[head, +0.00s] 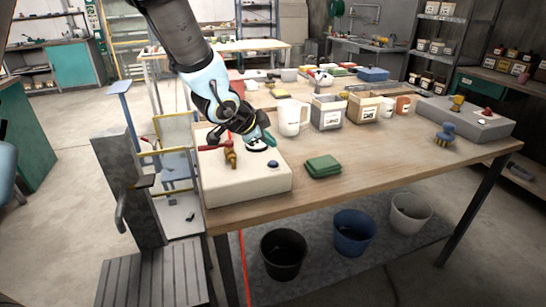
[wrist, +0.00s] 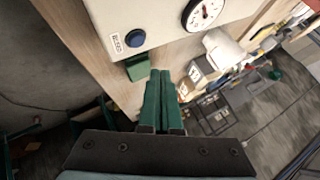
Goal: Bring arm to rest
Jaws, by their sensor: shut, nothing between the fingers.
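My gripper (head: 268,136) is above the right part of a cream box (head: 225,184) on the wooden table, with my arm reaching down from the top in the head view. In the wrist view, the two green fingers of my gripper (wrist: 160,78) lie together with nothing held. The box carries a brass valve with a red lever (head: 231,157), a blue button (head: 273,168) and a round gauge (head: 257,145), partly covered by my gripper. In the wrist view, the blue button (wrist: 135,38) and gauge (wrist: 203,13) are beyond the fingertips, apart from them.
A folded green cloth (head: 322,167) lies right of the box. A grey box (head: 468,120) and blue brush (head: 445,136) are at the right. Buckets stand under the table (head: 385,168).

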